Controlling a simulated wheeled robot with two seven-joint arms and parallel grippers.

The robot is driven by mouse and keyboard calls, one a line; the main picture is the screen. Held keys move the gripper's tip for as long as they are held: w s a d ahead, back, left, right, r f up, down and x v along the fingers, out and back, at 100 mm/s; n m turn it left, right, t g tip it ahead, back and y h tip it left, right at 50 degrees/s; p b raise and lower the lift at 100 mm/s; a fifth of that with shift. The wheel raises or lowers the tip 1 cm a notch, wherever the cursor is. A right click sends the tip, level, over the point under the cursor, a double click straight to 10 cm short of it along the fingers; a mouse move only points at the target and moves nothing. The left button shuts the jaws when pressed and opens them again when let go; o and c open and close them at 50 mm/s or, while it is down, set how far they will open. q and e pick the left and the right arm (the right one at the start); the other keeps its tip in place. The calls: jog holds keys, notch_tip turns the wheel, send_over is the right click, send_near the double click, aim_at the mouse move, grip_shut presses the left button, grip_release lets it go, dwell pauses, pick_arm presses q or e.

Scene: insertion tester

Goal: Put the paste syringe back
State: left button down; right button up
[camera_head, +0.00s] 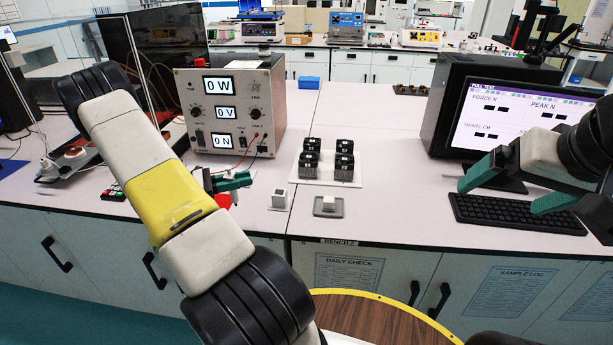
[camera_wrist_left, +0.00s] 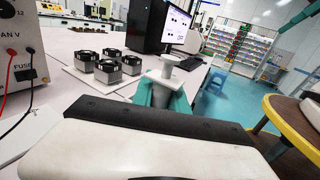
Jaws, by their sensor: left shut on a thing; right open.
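My left gripper (camera_head: 230,181) is over the bench in front of the power supply, its green fingers shut. My right gripper (camera_head: 514,188) is open and empty in front of the monitor.
Black fan-like modules (camera_head: 343,155) stand on a white plate (camera_head: 325,180). The power supply (camera_head: 229,108) has red and black leads. A monitor (camera_head: 508,125) and keyboard (camera_head: 515,214) are at right. A red object (camera_head: 222,200) lies below the left gripper.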

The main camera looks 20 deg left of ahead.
pick_arm(q)
jog(key=w+d, duration=0.2)
jog(key=w, duration=0.2)
jog(key=w+d+f, duration=0.1)
jog(key=w+d, duration=0.2)
jog(key=w, duration=0.1)
jog(key=w+d, duration=0.3)
jog(key=shift+w+f, duration=0.15)
jog(key=shift+w, duration=0.25)
jog(key=f, duration=0.3)
jog(key=shift+w+d+f, duration=0.2)
jog(key=shift+w+f, duration=0.1)
jog(key=shift+f, duration=0.05)
jog(key=shift+f, duration=0.55)
jog(key=c, duration=1.3)
grip_release()
jog(key=shift+r, duration=0.1)
